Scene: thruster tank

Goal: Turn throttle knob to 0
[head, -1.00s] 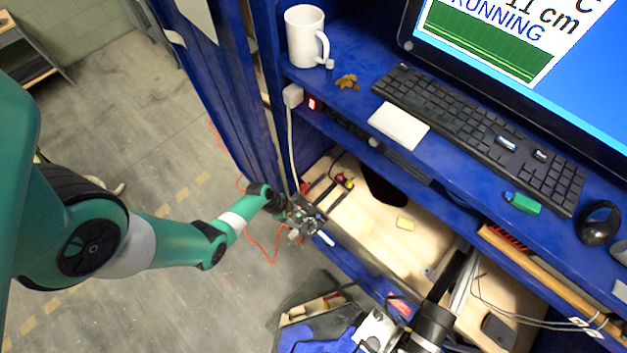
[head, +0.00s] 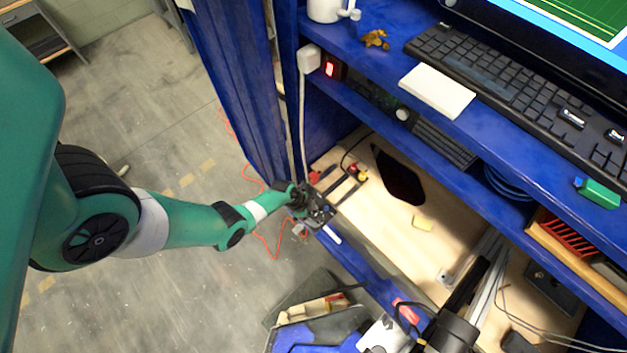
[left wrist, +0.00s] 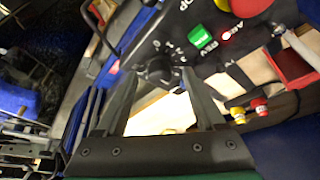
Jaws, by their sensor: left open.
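The throttle knob (left wrist: 158,71) is a round black knob on a dark control panel with white markings around it, in the left wrist view. My left gripper (left wrist: 160,84) is open, with one finger on each side of the knob's near edge. I cannot tell whether the fingers touch it or which mark it points to. In the head view my left gripper (head: 316,212) is at the panel by the left front corner of the wooden bench, and the knob is too small to make out.
A green switch (left wrist: 200,37) and a red button (left wrist: 250,5) sit near the knob on the panel. A blue shelf above holds a keyboard (head: 520,85), a white mug (head: 324,8) and a white pad (head: 437,91). A blue upright stands behind the left arm.

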